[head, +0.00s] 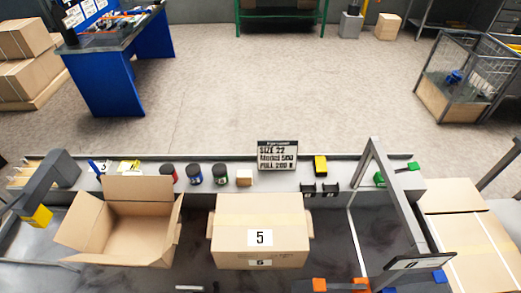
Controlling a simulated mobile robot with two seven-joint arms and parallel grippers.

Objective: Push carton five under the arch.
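Carton five (260,215) is a closed brown box with a white "5" label on its upper face and another label on its front. It sits upright near the middle of the dark bench surface. The arch (390,190) is a grey metal frame to its right, with a dark sign (420,262) at its front. The carton is apart from the arch, with a gap between them.
An open carton (135,240) stands close left of carton five. Dark jars (194,174), a small box (244,178) and a sign (277,155) line the back ledge. Flat cartons (480,250) lie beyond the arch.

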